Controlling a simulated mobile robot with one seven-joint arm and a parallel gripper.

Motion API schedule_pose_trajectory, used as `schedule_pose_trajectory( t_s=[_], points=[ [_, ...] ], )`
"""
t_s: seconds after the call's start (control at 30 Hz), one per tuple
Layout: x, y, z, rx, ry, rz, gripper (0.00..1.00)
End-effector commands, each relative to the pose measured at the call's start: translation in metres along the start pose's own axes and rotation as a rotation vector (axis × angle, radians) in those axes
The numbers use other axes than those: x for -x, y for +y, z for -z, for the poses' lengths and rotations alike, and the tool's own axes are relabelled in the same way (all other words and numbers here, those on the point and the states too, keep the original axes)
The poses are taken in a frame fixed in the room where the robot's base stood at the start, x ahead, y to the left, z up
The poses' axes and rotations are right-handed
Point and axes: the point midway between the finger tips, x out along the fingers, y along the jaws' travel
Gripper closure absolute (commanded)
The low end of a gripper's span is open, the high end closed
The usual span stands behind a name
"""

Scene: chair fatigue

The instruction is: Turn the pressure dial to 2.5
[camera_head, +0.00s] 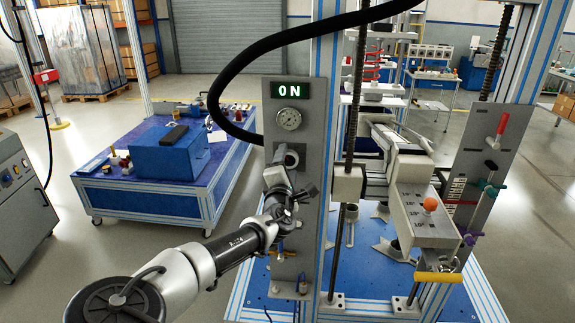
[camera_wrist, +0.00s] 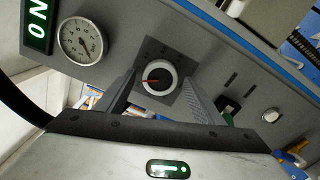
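The pressure dial (camera_wrist: 159,79) is a round black knob with a light ring and a red pointer line, set on a dark square plate on a grey panel. In the wrist view its red line points left; the scale marks are too small to read. My gripper (camera_wrist: 160,90) is open, with one finger on each side of the dial; I cannot tell whether they touch it. In the head view my gripper (camera_head: 284,172) is at the panel, partly hiding the dial (camera_head: 291,158). A round pressure gauge (camera_wrist: 80,41) is beside the dial; it also shows above it in the head view (camera_head: 289,119).
A green lit "ON" sign (camera_head: 289,90) tops the panel (camera_head: 312,200). A thick black hose (camera_head: 235,75) arches close to the panel's left. A blue-topped table (camera_head: 150,195) with a blue box stands at left. The floor between is clear.

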Motion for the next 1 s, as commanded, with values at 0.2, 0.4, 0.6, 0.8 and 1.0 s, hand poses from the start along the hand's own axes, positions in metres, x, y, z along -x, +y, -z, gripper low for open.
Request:
schedule_pose_trajectory(
  t_s=[0.2,0.4,0.6,0.8,1.0],
  points=[
    [0.0,0.0,0.0,-0.001,-0.001,0.0,0.38],
    [0.018,0.0,0.001,0.0,0.0,0.001,0.38],
    [0.064,0.001,0.0,0.0,0.001,0.0,0.38],
    [0.114,0.001,0.001,0.001,0.003,0.0,0.38],
    [0.153,0.001,0.001,0.0,0.002,-0.001,0.38]
  ],
)
